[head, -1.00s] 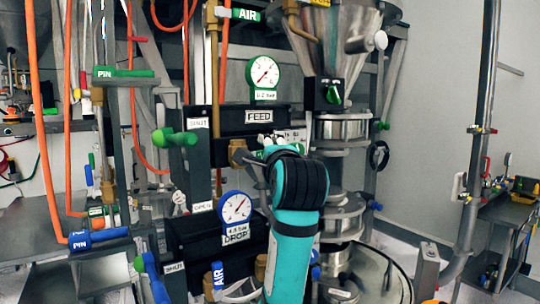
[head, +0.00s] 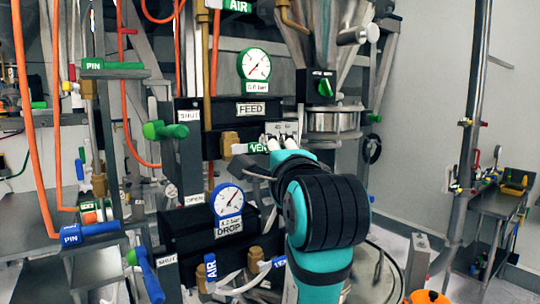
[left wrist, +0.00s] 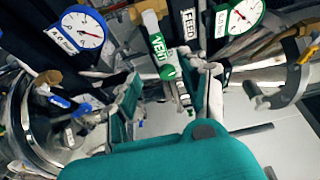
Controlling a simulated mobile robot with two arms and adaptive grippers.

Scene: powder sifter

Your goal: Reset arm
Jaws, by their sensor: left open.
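My left gripper (head: 268,156), teal and dark grey, is open in front of the valve panel, below the FEED label. In the left wrist view its fingers (left wrist: 170,92) are spread, and the green-and-white VENT handle (left wrist: 165,62) shows between them. I cannot tell whether they touch it. The VENT label also shows in the head view (head: 257,148), partly hidden by the gripper. My teal arm with its thick black joint covers part of the panel and vessel below. My right gripper is not in view.
The FEED gauge (head: 255,66) is above the gripper and the blue DROP gauge (head: 229,200) is at lower left. A steel hopper (head: 330,55) and pipes stand close behind. Orange hoses and green and blue handles crowd the left. A steel post (head: 473,130) stands right.

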